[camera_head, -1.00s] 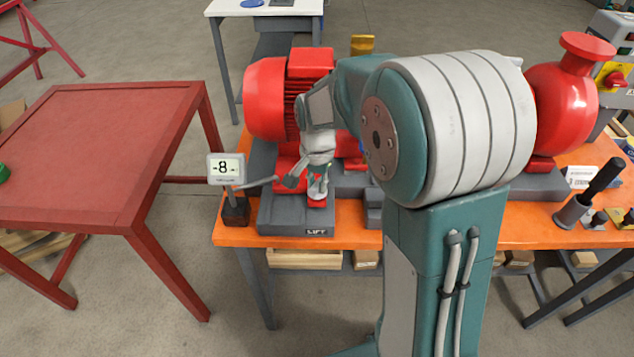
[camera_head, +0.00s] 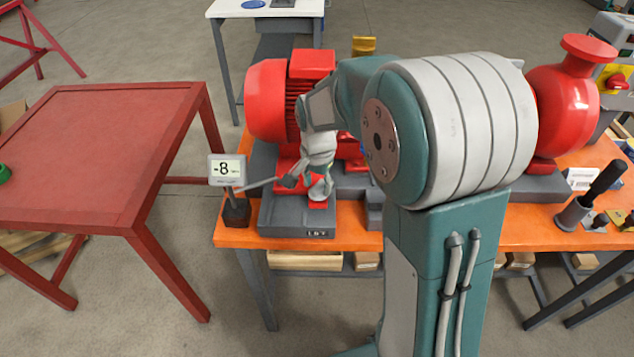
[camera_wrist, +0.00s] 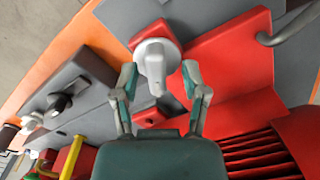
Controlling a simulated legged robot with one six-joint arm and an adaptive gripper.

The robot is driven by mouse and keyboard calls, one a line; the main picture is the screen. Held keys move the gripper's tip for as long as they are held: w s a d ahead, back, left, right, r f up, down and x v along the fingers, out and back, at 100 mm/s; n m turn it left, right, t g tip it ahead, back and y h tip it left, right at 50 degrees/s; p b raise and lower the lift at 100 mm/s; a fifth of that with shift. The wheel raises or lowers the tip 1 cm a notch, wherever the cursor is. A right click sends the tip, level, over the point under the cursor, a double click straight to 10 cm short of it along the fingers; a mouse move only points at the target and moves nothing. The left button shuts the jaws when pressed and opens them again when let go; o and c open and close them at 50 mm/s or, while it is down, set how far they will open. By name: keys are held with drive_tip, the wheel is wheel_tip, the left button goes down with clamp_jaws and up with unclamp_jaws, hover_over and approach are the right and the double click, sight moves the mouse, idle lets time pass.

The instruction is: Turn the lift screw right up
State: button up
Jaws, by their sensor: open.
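The lift screw is a pale grey knob with a bar-shaped grip (camera_wrist: 155,62) on a red motor foot in the wrist view. My gripper (camera_wrist: 159,73) is open, one finger on each side of the knob's grip, with gaps visible. In the head view my gripper (camera_head: 320,188) is low over the red foot at the front of the motor (camera_head: 268,100), above the plate marked LIFT (camera_head: 318,233). The knob is hard to tell apart from the gripper there. A small display (camera_head: 227,170) on a stand left of the motor reads about -8.
The orange skid (camera_head: 350,232) carries the motor and a red pump (camera_head: 567,100) at right. A dial indicator's rod (camera_head: 258,185) reaches towards the foot. A red table (camera_head: 90,150) stands at left. A black-handled tool (camera_head: 590,195) stands at right.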

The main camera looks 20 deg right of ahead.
sight(317, 184)
drive_tip(key=shift+r, duration=0.1)
wheel_tip(317, 184, up, 12)
idle(0.4)
idle(0.3)
drive_tip(key=s+r+n+t, duration=0.2)
drive_tip(key=s+n+t, duration=0.3)
drive_tip(key=s, duration=1.6)
drive_tip(key=n, duration=0.4)
drive_tip(key=shift+n+t, duration=0.3)
drive_tip(key=shift+n, duration=0.1)
drive_tip(key=shift+s+r, duration=0.1)
